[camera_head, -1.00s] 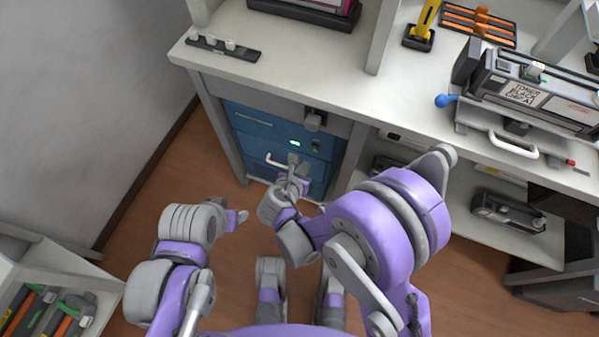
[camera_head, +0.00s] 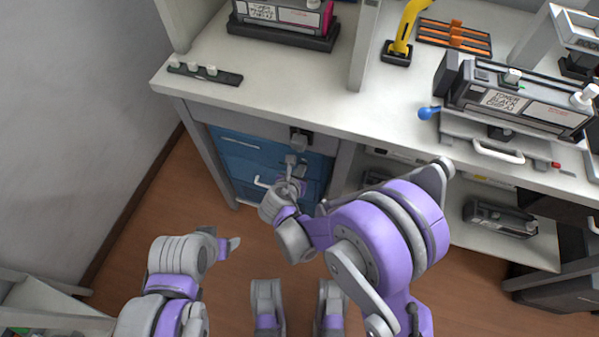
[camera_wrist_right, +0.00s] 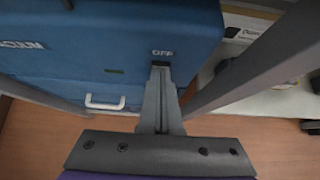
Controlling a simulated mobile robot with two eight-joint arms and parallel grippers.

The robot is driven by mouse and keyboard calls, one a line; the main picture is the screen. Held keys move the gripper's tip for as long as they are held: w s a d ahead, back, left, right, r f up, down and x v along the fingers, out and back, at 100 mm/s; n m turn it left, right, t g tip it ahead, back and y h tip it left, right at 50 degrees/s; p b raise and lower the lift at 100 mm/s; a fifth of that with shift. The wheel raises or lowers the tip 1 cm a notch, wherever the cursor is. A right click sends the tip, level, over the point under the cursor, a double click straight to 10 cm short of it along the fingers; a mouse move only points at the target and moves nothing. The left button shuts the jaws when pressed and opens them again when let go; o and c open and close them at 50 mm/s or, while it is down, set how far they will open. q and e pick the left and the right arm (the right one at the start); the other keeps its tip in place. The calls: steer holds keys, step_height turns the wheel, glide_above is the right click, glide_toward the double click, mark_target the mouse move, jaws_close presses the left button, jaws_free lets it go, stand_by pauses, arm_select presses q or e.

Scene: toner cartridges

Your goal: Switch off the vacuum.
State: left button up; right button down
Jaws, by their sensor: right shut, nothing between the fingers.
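The vacuum (camera_head: 240,150) is a blue box under the left end of the bench, with a white handle (camera_head: 262,182) low on its front. In the right wrist view its blue face (camera_wrist_right: 60,62) carries the label OFF (camera_wrist_right: 162,53) and a small dark green indicator (camera_wrist_right: 114,71), unlit. My right gripper (camera_head: 291,163) is shut and empty. Its tips (camera_wrist_right: 160,68) are at the vacuum's face just below the label and hide the switch. My left gripper (camera_head: 229,246) hangs low over the floor, away from the vacuum; its opening is unclear.
A bench leg (camera_wrist_right: 235,65) stands close to the right of the vacuum. The bench top (camera_head: 290,100) overhangs it and carries a black rack (camera_head: 205,73) and a toner cartridge (camera_head: 515,98). A lower shelf (camera_head: 520,250) is at the right. The floor on the left is open.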

steer(key=shift+r, duration=0.1)
arm_select(q)
steer(key=shift+r+p, duration=0.4)
steer(key=shift+r, duration=0.1)
arm_select(e)
steer(key=shift+r, duration=0.75)
